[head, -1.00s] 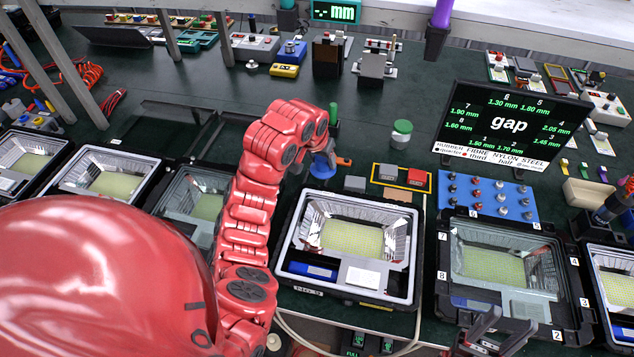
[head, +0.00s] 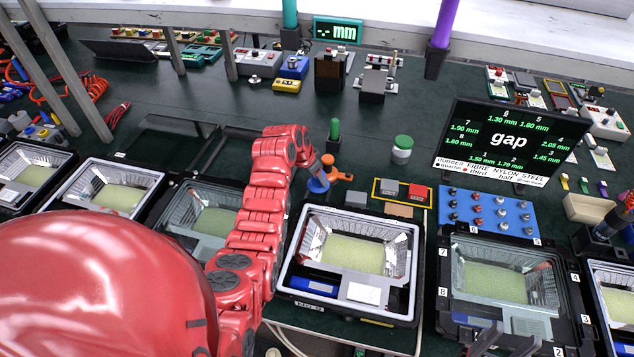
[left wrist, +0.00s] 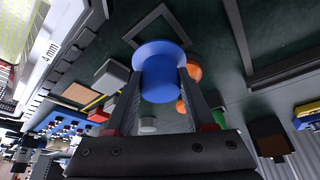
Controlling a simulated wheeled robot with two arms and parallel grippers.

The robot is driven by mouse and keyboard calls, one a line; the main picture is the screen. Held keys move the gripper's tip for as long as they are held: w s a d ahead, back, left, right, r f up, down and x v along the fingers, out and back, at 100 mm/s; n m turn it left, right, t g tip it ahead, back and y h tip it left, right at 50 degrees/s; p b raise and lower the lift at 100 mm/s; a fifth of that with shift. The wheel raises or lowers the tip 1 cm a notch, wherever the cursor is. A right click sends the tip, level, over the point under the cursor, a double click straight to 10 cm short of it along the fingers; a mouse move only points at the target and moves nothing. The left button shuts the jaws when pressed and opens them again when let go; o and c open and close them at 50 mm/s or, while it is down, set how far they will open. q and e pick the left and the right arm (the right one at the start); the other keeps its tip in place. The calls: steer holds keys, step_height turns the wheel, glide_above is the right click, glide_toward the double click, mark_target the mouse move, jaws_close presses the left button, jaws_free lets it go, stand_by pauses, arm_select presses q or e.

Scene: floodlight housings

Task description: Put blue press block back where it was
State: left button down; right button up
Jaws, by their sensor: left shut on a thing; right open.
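The blue press block (head: 318,186) is a blue round piece with a wide flange. My left gripper (head: 324,172) is shut on it, behind the middle floodlight housing (head: 290,262). In the left wrist view the block (left wrist: 160,75) sits between the two fingers (left wrist: 160,100), its flange beyond the tips. Whether the block touches the table cannot be told. An orange piece (head: 342,173) is right beside it, partly hidden behind the block in the left wrist view. My right gripper (head: 500,340) is open and empty at the bottom right, cut by the frame edge.
A yellow-edged frame (head: 402,205) with grey and red blocks lies right of the left gripper, with a loose grey block (head: 355,198) beside it. A green-lidded jar (head: 402,149) and a green upright piece (head: 335,129) stand behind. Dark table (head: 240,100) is clear further back.

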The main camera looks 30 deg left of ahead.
mark_target(317, 186)
arm_select(q)
step_height(317, 186, down, 4)
steer(key=shift+r+p, duration=0.25)
steer(key=shift+p, duration=0.3)
steer(key=shift+f+b, duration=0.55)
steer(key=shift+b, duration=0.1)
steer(key=shift+c, duration=1.2)
jaws_free()
steer(key=shift+r, duration=0.1)
